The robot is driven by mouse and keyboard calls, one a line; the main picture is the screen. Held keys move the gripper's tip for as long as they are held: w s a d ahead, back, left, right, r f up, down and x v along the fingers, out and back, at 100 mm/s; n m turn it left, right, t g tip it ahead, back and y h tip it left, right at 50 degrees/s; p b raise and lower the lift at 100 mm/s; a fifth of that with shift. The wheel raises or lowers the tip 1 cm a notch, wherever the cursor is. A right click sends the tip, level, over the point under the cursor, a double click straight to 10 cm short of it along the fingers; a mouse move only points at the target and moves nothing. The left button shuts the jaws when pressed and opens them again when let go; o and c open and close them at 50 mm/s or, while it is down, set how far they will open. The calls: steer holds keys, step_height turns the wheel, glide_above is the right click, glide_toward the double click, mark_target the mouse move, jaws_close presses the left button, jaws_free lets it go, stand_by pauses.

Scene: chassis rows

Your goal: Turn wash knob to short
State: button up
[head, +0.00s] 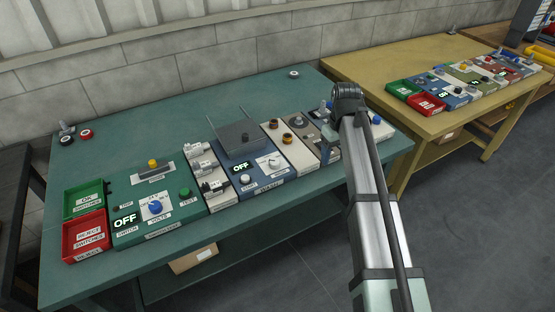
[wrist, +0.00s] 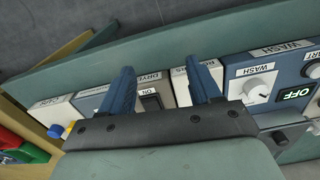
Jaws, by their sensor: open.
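The wash panel (head: 262,184) is a blue box with a lit OFF display near the middle of the green table. Its wash knob (head: 274,161) is white and round. In the wrist view the wash knob (wrist: 257,91) is at the right, beside the OFF display (wrist: 297,94); its setting marks are too small to read. My gripper (wrist: 160,66) is open with nothing between its blue fingers. It is over the dryer panel (wrist: 150,97), to the left of the wash knob in the wrist view. In the head view my arm hides part of this area.
A grey lid (head: 238,137) stands raised behind the wash panel. A switch tester panel (head: 160,222) with its own blue knob (head: 155,207) and green and red bins (head: 85,232) are at the left. A yellow table (head: 420,65) stands at the right.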

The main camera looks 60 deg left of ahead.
mark_target(276, 162)
steer(key=s+a+r+n, duration=0.2)
steer(key=s+a+r, duration=0.25)
steer(key=s, duration=0.25)
steer(key=s+a+r+n, duration=0.2)
steer(key=s+a+r, duration=0.2)
steer(key=s+a, duration=0.3)
steer(key=f, duration=0.9)
steer(key=d+f, duration=0.1)
steer(key=f, duration=0.3)
steer(key=shift+s+f, duration=0.2)
steer(key=shift+s, duration=0.2)
steer(key=shift+c, duration=0.2)
steer(key=c, duration=1)
steer(key=shift+m, duration=0.3)
steer(key=shift+m, duration=0.3)
steer(key=m, duration=0.4)
steer(key=shift+a, duration=0.1)
steer(key=shift+s+m, duration=0.15)
steer(key=shift+m, duration=2.35)
